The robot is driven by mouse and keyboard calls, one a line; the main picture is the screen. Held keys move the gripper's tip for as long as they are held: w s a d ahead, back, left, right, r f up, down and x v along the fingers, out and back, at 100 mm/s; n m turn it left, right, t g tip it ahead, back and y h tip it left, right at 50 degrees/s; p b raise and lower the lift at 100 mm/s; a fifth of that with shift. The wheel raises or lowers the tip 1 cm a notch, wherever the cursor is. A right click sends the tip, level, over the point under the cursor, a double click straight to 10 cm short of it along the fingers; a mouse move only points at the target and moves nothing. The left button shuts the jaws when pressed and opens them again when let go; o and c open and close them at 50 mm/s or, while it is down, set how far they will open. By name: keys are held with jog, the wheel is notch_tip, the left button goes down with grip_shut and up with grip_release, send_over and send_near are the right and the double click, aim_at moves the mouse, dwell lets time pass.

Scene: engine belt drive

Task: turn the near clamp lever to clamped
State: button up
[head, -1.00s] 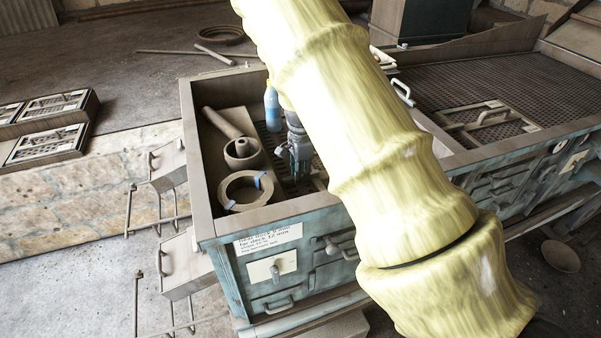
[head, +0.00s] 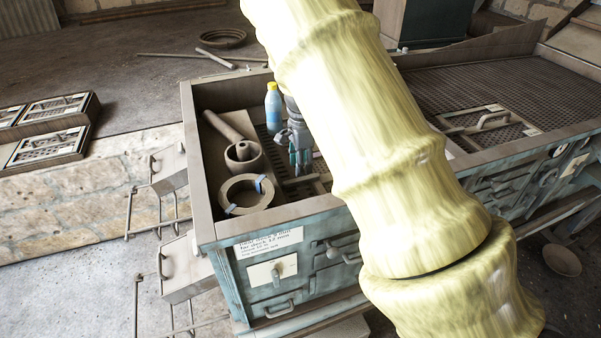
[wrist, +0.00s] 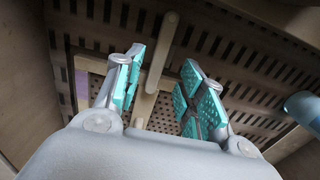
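My gripper (head: 298,160) points down inside the near open bin, above its slotted floor. In the wrist view its teal finger pads (wrist: 158,92) stand apart. A pale bar (wrist: 163,50), perhaps the clamp lever, shows between and beyond the fingers, apparently below them. I cannot tell whether a pad touches it. A pale block (wrist: 144,108) lies at its lower end, on a framed slotted panel (wrist: 98,82). In the head view a small bar (head: 300,181) shows just under the fingers. My arm hides the bin's right part, so the lever's setting is unclear.
A blue bottle with a yellow cap (head: 273,106) stands just left of my gripper. A taped ring (head: 240,196), a cup-like ring (head: 243,157) and a tube (head: 222,124) lie at the bin's left. The bin's walls (head: 196,170) enclose the space.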

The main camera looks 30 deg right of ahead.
aim_at(301, 178)
notch_tip(301, 178, up, 7)
jog(key=shift+f, duration=0.2)
dwell(0.6)
